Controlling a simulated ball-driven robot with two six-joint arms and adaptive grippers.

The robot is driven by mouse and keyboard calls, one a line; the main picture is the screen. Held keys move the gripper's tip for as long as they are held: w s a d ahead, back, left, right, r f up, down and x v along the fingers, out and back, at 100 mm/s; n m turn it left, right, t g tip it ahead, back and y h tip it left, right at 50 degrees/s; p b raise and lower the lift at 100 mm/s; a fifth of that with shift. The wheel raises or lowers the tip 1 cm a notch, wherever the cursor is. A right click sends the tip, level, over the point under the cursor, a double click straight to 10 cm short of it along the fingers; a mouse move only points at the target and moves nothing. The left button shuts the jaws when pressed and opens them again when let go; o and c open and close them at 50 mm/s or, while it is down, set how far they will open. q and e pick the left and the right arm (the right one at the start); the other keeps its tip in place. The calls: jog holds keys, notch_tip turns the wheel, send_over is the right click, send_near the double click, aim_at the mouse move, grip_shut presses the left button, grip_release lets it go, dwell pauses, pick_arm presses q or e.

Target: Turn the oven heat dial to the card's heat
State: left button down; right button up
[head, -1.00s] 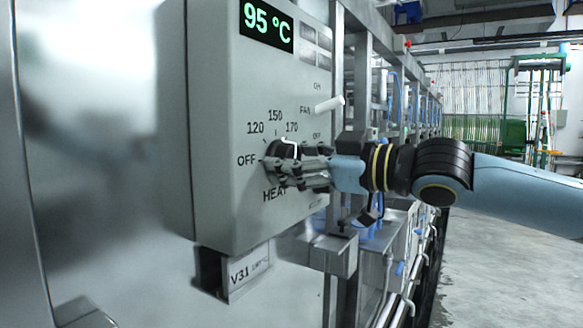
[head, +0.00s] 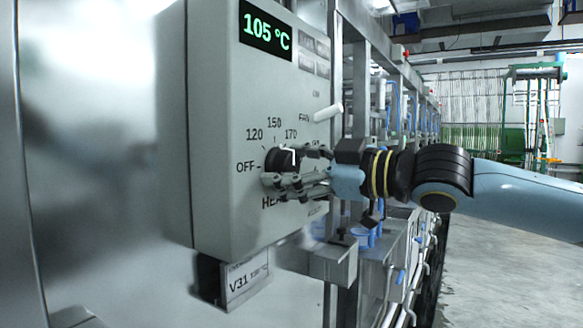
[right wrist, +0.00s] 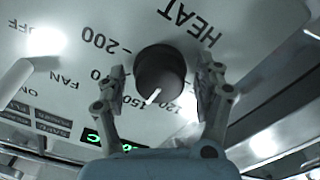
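The black HEAT dial (head: 276,161) sits on the grey control box (head: 212,130). Its white pointer line, clear in the right wrist view on the dial (right wrist: 160,70), points close to the 150 mark. The green display (head: 266,29) reads 105 °C. My right gripper (head: 296,168) is at the dial. In the right wrist view, the right gripper's fingers (right wrist: 164,78) stand apart on either side of the dial, with a gap on both sides. My left gripper is not in view.
A white FAN lever (head: 328,112) sticks out above and right of the dial, close over my right gripper. A steel frame (head: 335,60) runs behind the box's right edge. Open floor (head: 500,260) lies at the right.

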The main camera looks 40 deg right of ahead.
aim_at(274, 104)
notch_tip(274, 104, up, 10)
jog(key=shift+f, duration=0.1)
dwell(0.6)
